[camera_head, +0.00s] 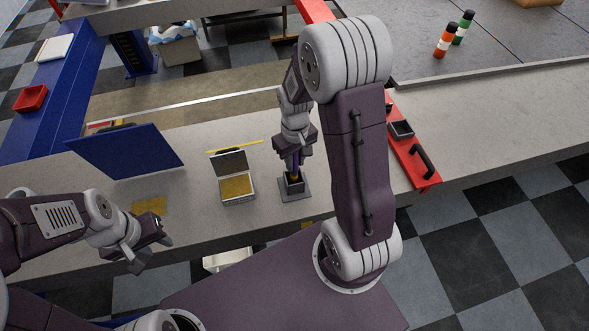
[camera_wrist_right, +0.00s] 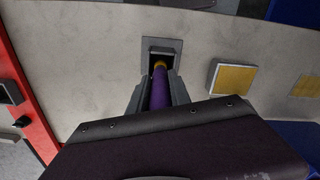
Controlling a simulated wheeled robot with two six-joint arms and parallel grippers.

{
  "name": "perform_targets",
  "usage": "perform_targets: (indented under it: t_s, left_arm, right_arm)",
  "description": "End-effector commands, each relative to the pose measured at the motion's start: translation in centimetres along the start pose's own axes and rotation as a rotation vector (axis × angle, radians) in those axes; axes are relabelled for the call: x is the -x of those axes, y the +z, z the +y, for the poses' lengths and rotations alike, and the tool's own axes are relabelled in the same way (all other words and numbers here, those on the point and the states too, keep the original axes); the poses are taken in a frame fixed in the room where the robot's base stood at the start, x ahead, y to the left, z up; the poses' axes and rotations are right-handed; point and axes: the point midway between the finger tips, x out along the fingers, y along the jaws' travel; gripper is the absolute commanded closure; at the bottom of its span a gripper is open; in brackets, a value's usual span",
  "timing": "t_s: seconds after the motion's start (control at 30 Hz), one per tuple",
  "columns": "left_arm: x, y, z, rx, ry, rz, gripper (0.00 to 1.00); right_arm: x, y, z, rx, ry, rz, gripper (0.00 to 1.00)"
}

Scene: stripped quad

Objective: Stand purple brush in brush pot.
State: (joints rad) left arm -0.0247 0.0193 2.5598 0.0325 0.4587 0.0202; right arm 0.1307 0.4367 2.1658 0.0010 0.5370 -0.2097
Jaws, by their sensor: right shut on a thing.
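The purple brush (camera_wrist_right: 157,92) is held between the fingers of my right gripper (camera_wrist_right: 158,95), which is shut on its handle. In the right wrist view its yellow end points into the dark square opening of the brush pot (camera_wrist_right: 170,53). In the head view the brush pot (camera_head: 295,190) stands on its grey base on the bench, and my right gripper (camera_head: 294,160) is just above it with the brush roughly upright. How deep the brush sits inside is hidden. My left gripper (camera_head: 150,252) is empty and looks open, at the bench's front edge.
A box with yellow inside (camera_head: 237,187) stands left of the pot. A blue panel (camera_head: 125,150) and a yellow patch (camera_head: 150,205) are further left. A red board (camera_head: 413,150) with a black handle lies to the right. Bare bench surrounds the pot.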

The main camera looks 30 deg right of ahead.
Motion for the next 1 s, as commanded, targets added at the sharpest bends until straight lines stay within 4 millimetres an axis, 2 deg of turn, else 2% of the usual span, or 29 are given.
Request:
perform_targets:
  t_s: [0.27,0.63,0.67,0.7,0.73,1.0]
  left_arm:
    - [0.3,0.0,0.0,0.000,0.000,0.000,0.64]
    - [0.0,0.0,0.0,0.000,0.000,0.000,0.64]
    - [0.1,0.0,0.0,0.000,0.000,0.000,0.64]
    - [0.1,0.0,0.0,0.000,0.000,0.000,0.64]
    - [0.1,0.0,0.0,0.000,0.000,0.000,0.64]
    - [0.1,0.0,0.0,0.000,0.000,0.000,0.64]
  right_arm:
    - [-3.9,0.1,0.0,0.000,-0.001,-0.003,1.00]
    - [-4.5,0.0,0.0,0.000,0.000,0.000,1.00]
    - [-4.4,0.0,0.0,0.000,0.000,0.001,0.71]
    - [-4.4,0.0,0.0,0.000,0.000,0.001,0.60]
    - [-4.4,0.0,0.0,0.000,0.000,0.001,0.54]
    - [-4.3,0.0,0.0,0.000,0.000,0.000,0.54]
